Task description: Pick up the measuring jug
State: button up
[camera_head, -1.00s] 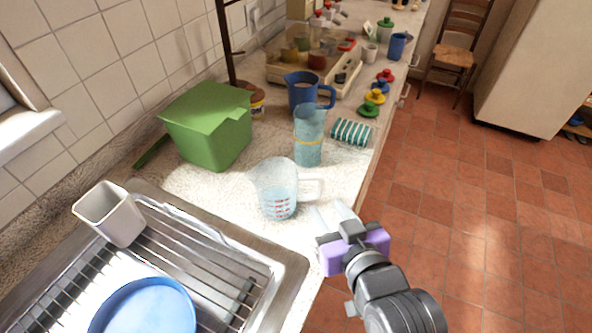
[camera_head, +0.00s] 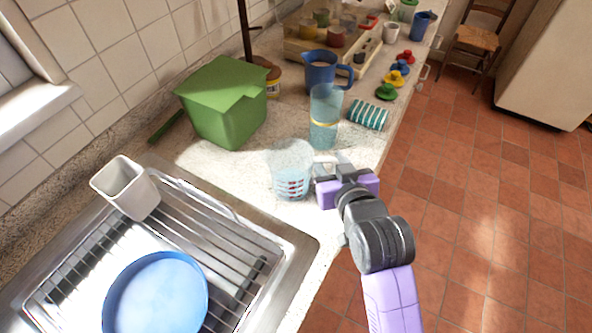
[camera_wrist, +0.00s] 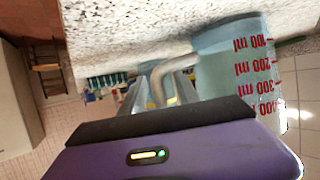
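The measuring jug (camera_head: 291,172) is clear, with red markings, and stands upright on the counter beside the draining rack. Its handle points right, towards my gripper (camera_head: 322,176). In the wrist view, the jug (camera_wrist: 235,75) fills the right side, with its red ml marks showing. Its pale handle (camera_wrist: 172,68) reaches between the fingertips of my gripper (camera_wrist: 158,92). The fingers look open, one on each side of the handle, with a gap between them. In the head view, the handle is mostly hidden by my gripper.
A tall clear blue tumbler (camera_head: 325,118) stands close behind the jug, with a blue pitcher (camera_head: 321,72) beyond. A striped teal item (camera_head: 368,116) lies near the counter's right edge. A green bin (camera_head: 222,105) and the metal draining rack (camera_head: 285,232) are to the left.

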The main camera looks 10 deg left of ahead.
grip_shut()
jog(key=shift+r, duration=0.1)
dwell(1.2)
